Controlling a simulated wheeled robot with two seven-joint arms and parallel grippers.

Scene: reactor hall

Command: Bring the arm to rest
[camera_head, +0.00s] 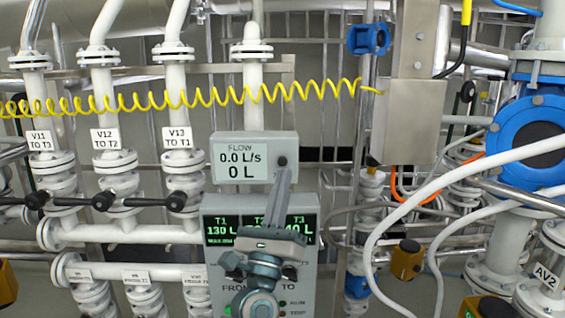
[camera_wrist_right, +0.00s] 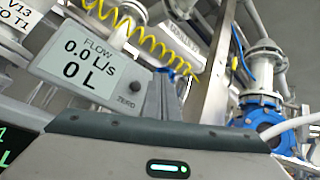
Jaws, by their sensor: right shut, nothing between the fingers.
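My right gripper (camera_head: 283,172) reaches up from the bottom centre of the head view, its fingers shut with nothing between them. Its tips overlap the lower right of the flow meter box (camera_head: 240,160), which reads 0.0 L/s and 0 L. The dark ZERO button (camera_head: 282,161) shows just above the tips. In the right wrist view, the shut fingers (camera_wrist_right: 160,95) stand beside the flow meter (camera_wrist_right: 92,70) and its ZERO button (camera_wrist_right: 134,88). I cannot tell whether the tips touch the box. My left gripper is in neither view.
A tank panel (camera_head: 217,230) is partly hidden behind my right arm. Valves V11, V12 and V13 (camera_head: 177,140) with black handles stand left. A coiled yellow cable (camera_head: 220,97) crosses above. A metal box (camera_head: 410,120), white hoses and a blue flange (camera_head: 505,140) crowd the right.

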